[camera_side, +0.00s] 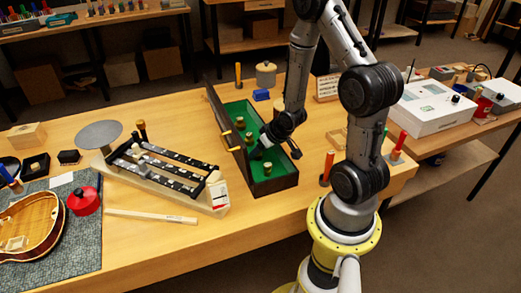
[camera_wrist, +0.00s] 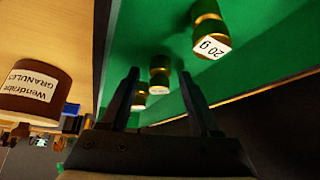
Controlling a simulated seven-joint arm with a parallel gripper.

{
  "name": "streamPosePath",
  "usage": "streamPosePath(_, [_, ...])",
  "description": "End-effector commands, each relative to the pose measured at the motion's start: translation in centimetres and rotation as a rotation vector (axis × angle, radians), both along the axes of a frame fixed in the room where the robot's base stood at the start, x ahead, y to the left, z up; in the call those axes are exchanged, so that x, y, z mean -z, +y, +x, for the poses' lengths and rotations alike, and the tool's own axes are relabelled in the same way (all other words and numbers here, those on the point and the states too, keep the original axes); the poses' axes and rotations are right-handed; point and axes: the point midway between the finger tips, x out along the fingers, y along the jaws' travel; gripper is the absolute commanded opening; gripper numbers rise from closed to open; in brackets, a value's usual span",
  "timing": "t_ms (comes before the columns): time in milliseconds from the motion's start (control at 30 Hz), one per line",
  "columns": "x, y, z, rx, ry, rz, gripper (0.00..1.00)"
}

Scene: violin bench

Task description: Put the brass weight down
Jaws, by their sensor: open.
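The green-lined wooden box (camera_side: 277,184) stands open on the bench, and its green floor fills much of the wrist view (camera_wrist: 150,35). Several brass weights stand in it. One labelled 20 g (camera_wrist: 208,30) is at the top of the wrist view. Two more, a nearer one (camera_wrist: 160,75) and one beyond it (camera_wrist: 139,97), appear between my fingers in that view. In the side view a weight (camera_side: 267,169) stands near the box's front end. My gripper (camera_side: 278,148) is low over the box with its fingers apart; they also show in the wrist view (camera_wrist: 160,88). I cannot tell whether either touches a weight.
The box's lid (camera_side: 227,135) stands raised along its left side. A black-railed rack (camera_side: 165,168) is left of it. Bare bench lies in front.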

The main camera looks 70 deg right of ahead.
Motion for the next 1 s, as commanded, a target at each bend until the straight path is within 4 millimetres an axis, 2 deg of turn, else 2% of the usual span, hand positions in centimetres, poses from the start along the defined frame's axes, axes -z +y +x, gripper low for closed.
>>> streamPosePath(267, [-2.0,0.3,-0.9,0.001,-0.003,-0.002,0.63])
streamPosePath(533, [-6.7,1.5,-3.7,0.001,-0.005,-0.006,0.63])
streamPosePath(700, [-8.7,2.1,-5.0,0.001,-0.002,-0.004,0.63])
streamPosePath(1000, [-9.9,2.5,-5.6,-0.002,-0.002,0.003,0.63])
